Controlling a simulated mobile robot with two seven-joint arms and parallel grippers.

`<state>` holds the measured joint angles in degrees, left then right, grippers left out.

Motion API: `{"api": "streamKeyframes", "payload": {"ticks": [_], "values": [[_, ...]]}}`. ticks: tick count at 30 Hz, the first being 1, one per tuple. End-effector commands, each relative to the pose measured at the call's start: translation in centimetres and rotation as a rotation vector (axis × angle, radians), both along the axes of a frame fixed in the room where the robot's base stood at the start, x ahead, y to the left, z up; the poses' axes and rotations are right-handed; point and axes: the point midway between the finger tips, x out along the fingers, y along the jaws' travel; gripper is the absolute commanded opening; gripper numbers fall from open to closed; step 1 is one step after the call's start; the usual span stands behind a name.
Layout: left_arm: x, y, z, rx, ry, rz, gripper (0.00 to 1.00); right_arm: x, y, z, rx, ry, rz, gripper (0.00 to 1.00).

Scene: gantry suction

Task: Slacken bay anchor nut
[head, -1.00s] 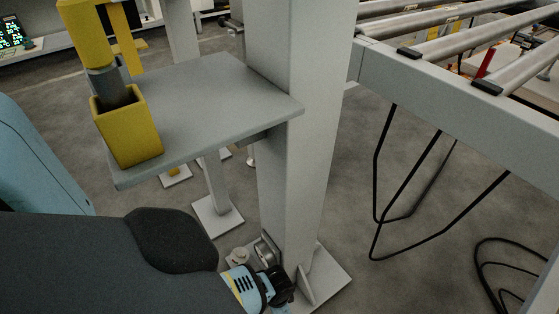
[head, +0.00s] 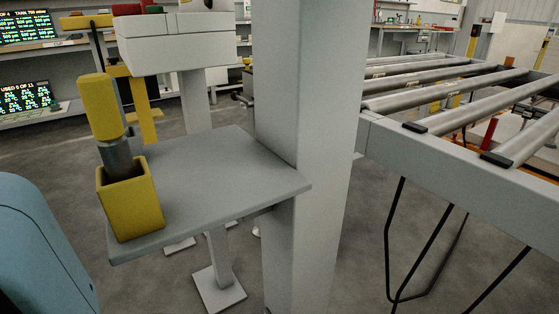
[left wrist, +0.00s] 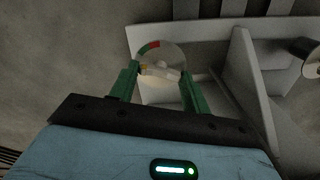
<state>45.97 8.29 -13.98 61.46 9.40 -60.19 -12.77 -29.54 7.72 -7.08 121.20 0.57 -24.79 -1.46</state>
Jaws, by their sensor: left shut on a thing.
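In the left wrist view my left gripper (left wrist: 158,88) has its two green fingers on either side of a small pale piece, which appears to be the anchor nut (left wrist: 160,71). It is shut on this piece. A round disc with a red and a green sector (left wrist: 152,48) lies around and behind it, over the pale base plate (left wrist: 205,38). Details of the nut are dim and partly hidden by the fingers. The grey post (head: 305,150) stands in the head view, its foot below the frame. My right gripper is in neither view.
An upright gusset (left wrist: 240,75) stands close right of the fingers, with another round fitting (left wrist: 312,62) beyond it. A grey shelf (head: 215,175) juts left from the post, carrying a yellow holder (head: 130,205) with a yellow-handled tool (head: 101,108). A roller conveyor (head: 440,160) stands at right.

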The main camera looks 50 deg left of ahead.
Motion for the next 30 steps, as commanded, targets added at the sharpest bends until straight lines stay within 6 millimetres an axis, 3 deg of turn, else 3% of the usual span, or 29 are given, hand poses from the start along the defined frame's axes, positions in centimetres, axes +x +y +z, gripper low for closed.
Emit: {"api": "streamKeyframes", "payload": {"ticks": [30], "values": [[0.0,0.0,0.0,0.000,0.001,0.553,0.24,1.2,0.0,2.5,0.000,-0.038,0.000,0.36]]}}
